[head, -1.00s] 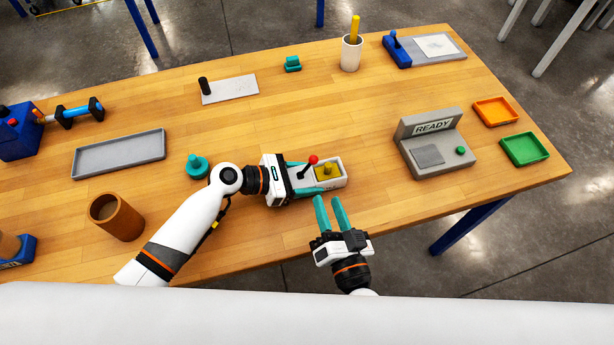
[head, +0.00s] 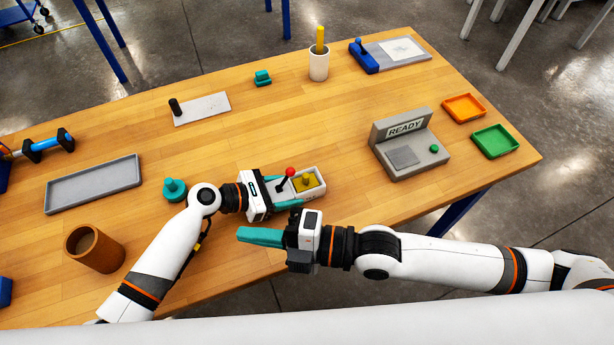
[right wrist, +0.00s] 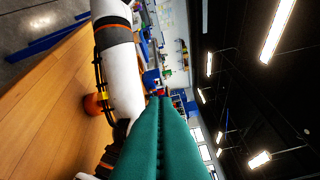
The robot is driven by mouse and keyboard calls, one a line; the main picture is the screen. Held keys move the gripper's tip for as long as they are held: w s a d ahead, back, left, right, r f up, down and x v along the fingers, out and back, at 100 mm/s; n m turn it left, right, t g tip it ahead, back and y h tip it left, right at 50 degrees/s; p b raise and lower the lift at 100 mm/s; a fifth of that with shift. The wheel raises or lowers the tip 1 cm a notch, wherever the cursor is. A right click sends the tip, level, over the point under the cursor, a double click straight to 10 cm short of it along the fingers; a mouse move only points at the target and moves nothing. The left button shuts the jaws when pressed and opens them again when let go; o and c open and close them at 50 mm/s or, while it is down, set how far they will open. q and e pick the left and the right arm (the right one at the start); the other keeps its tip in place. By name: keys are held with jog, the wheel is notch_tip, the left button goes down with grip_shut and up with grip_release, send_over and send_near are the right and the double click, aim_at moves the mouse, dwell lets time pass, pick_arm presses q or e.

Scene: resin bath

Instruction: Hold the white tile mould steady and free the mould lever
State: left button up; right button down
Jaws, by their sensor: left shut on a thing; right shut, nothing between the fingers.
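The white tile mould (head: 316,190) lies on the table with a yellow block (head: 306,182) in its right part. The mould lever (head: 287,178), dark with a red knob, stands up tilted from its left part. My left gripper (head: 284,191) is shut on the mould from the left, one teal finger along each long side. My right gripper (head: 240,236) is shut and empty, in front of the mould at the near side, fingers pointing left and apart from the lever. Its teal fingers (right wrist: 163,100) lie together in the right wrist view.
A grey READY stand (head: 410,150) stands to the right, with orange (head: 464,108) and green (head: 495,141) trays beyond. A teal knobbed piece (head: 175,189), grey tray (head: 94,184) and brown cup (head: 94,248) lie left.

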jog(key=w+d+f+n+t+h, duration=0.1)
jog(key=w+d+n+h, duration=0.2)
jog(key=d+n, duration=0.5)
jog(key=w+d+f+n+t+h, duration=0.1)
jog(key=w+d+n+h, duration=0.3)
jog(key=d+n, duration=0.4)
jog(key=d+h, duration=0.1)
jog(key=d, duration=0.1)
jog(key=shift+w+d+t+h, duration=0.2)
jog(key=shift+d+t+h, duration=0.1)
jog(key=shift+d, duration=0.05)
jog(key=shift+f, duration=0.15)
send_near(287, 178)
jog(key=w+f, duration=0.1)
jog(key=w+a+f, duration=0.2)
jog(key=f, duration=0.1)
jog(key=shift+a+r, duration=0.15)
